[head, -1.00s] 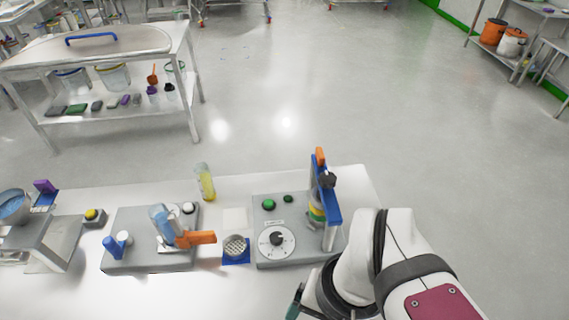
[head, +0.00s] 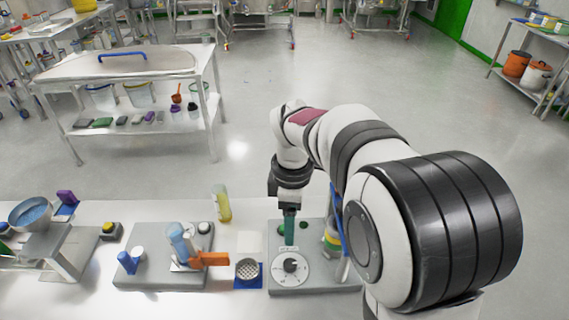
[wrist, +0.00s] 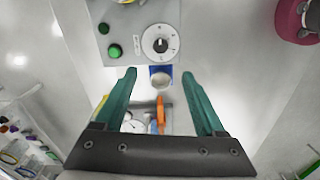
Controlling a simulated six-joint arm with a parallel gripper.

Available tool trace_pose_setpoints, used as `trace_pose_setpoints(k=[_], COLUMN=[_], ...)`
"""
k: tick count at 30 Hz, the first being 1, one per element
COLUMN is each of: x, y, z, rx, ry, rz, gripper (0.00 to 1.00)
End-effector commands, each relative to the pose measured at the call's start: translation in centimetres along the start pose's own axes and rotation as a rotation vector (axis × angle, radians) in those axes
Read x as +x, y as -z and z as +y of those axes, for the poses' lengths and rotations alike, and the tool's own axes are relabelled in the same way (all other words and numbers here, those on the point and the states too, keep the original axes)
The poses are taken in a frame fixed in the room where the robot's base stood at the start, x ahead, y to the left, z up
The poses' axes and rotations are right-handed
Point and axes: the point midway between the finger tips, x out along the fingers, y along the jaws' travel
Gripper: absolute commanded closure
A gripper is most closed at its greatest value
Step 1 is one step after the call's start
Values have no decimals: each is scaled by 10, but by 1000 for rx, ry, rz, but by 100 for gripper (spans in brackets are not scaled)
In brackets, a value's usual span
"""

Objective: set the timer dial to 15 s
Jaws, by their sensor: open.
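The timer dial (head: 290,266) is a white round scale with a dark knob in its middle, on the front of a grey device (head: 318,283). The dial also shows in the wrist view (wrist: 160,45), upper middle, beyond my fingertips. The mark the knob points at is too small to read. My gripper (head: 289,243) has green fingers and hangs just behind the dial in the head view, apart from it. In the wrist view the two fingers (wrist: 163,74) stand wide apart with nothing between their tips.
Green buttons (wrist: 114,50) sit on the device. A blue mat with a round mesh dish (head: 248,269) lies left of it. A yellow bottle (head: 222,203) and a grey station with an orange handle (head: 210,259) stand further left. A blue upright (head: 337,205) stands at the device's right.

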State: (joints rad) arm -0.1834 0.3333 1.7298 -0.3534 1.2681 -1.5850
Motion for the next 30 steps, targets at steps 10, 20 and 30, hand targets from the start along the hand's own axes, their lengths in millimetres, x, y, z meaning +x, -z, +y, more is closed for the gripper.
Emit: trace_pose_setpoints(k=[10, 20, 30], x=[93, 149, 153], y=[-1, 0, 0], z=[-2, -2, -2], rx=[-1, 2, 3], ry=[7, 3, 1], rz=[-2, 0, 1], gripper=[28, 28, 33])
